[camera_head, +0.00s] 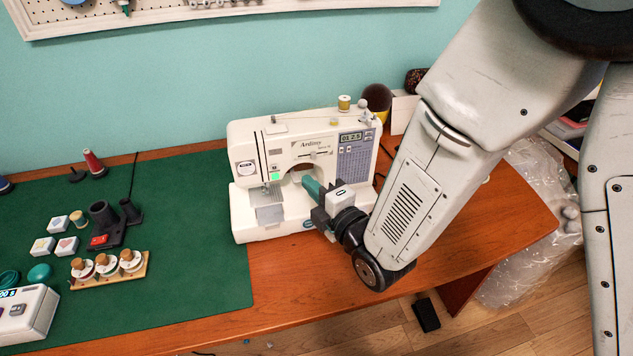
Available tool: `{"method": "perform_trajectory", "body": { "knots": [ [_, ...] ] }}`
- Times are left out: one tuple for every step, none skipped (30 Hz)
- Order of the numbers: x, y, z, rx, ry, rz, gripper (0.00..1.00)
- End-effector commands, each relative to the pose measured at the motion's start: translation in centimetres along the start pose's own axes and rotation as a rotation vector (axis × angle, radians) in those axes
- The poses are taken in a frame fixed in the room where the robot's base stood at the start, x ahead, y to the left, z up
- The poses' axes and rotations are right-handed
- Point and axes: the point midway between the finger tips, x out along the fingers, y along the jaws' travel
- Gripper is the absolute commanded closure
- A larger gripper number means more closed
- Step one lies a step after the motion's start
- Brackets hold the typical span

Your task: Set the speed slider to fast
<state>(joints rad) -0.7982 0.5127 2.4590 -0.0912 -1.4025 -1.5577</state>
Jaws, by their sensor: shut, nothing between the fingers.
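A white sewing machine (257,142) stands on the wooden table, with a small display and a printed stitch panel at its upper right. A short horizontal slider (318,154) shows on its front, under the brand lettering; I cannot read its marks or tell its exact setting. A green light glows at the left of the front, above the needle area. My gripper (312,188) is in front of the machine's arm opening, below the slider and apart from it as far as I can see. Its fingers are shut with nothing between them. My gripper and wrist hide part of the machine's lower right.
A green cutting mat (190,295) covers the table's left, with a wooden bobbin rack (110,280), small blocks, spools and a white device (25,315) on it. A dark round object (377,98) stands behind the machine. The wooden table (480,240) is clear at right.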

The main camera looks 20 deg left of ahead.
Motion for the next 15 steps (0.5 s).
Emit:
{"method": "perform_trajectory", "body": {
  "knots": [
    [1.1, 0.0, 0.0, 0.000, 0.000, 0.002, 1.00],
    [1.7, 0.0, 0.0, 0.000, 0.000, 0.003, 1.00],
    [2.6, 0.0, 0.0, 0.000, 0.000, 0.001, 1.00],
    [3.3, 0.0, 0.0, 0.001, -0.001, 0.002, 1.00],
    [3.9, 0.0, 0.0, 0.001, -0.001, 0.001, 1.00],
    [4.8, 0.0, 0.1, 0.001, -0.001, 0.002, 1.00],
    [5.5, 0.0, 0.1, 0.001, -0.001, 0.002, 1.00],
    [6.1, 0.0, 0.1, 0.001, -0.001, 0.000, 1.00],
    [6.9, 0.0, 0.1, 0.001, -0.002, 0.001, 1.00],
    [7.5, 0.0, 0.1, 0.001, -0.002, 0.001, 1.00],
    [8.1, 0.0, 0.1, 0.001, -0.001, 0.001, 1.00],
    [7.5, 0.0, 1.1, 0.002, -0.006, -0.002, 1.00],
    [7.3, 0.0, 1.6, 0.002, -0.006, -0.002, 1.00],
    [7.1, 0.0, 2.1, 0.002, -0.007, -0.002, 1.00],
    [6.9, 0.0, 2.5, 0.002, -0.005, -0.002, 1.00]
  ]
}}
